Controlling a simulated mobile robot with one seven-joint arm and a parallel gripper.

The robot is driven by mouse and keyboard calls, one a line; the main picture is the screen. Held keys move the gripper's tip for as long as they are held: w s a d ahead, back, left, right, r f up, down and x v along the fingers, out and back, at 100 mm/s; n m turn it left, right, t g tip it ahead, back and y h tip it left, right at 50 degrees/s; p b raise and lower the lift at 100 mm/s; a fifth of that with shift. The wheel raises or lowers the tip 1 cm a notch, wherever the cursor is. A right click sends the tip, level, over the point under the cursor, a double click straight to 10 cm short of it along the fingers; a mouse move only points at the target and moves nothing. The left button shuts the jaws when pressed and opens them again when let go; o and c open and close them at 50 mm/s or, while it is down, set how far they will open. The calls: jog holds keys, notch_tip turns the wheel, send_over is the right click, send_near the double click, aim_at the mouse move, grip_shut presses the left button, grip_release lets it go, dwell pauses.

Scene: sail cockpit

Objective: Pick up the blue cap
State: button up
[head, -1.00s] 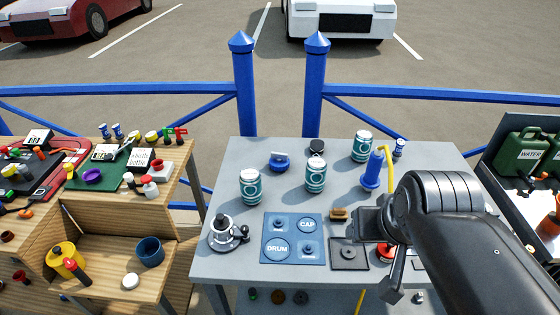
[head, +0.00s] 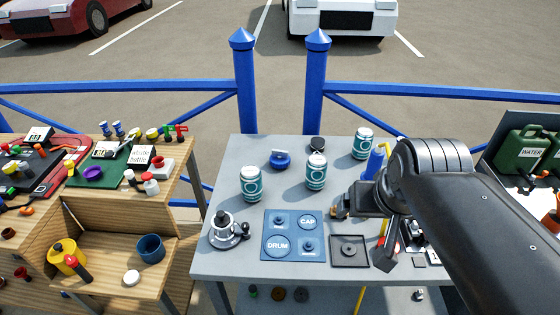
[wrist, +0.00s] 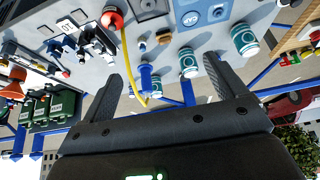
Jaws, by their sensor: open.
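The blue cap (head: 280,160), a low round blue piece with a small light part on top, sits on the grey table (head: 210,262) toward the back, between two teal cans. My gripper (head: 342,206) is over the table, to the right of the cap and nearer the camera, apart from it. In the wrist view its two fingers (wrist: 170,78) are spread wide with nothing held between them. I cannot make out the cap clearly in the wrist view.
Teal cans (head: 251,184) (head: 316,172) (head: 363,144) stand around the cap. A blue cylinder with a yellow hose (head: 375,162) stands behind my gripper. A blue mat (head: 268,218) marked CAP and DRUM lies in front. A winch-like metal piece (head: 223,232) stands left of it.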

jog(key=w+a+r, duration=0.2)
jog(key=w, duration=0.9)
jog(key=m, duration=0.2)
send_over(280, 151)
jog(key=s+a, duration=0.1)
jog(key=s, duration=0.2)
notch_tip(280, 151, down, 17)
jog(key=shift+g+h, duration=0.4)
jog(key=shift+g, duration=0.1)
jog(key=x, duration=0.4)
jog(key=shift+f, duration=0.2)
jog(key=x, duration=0.5)
jog(key=shift+w+d+f, duration=0.15)
jog(key=shift+w+d, duration=0.15)
jog(key=shift+w, duration=0.1)
jog(key=c, duration=1.2)
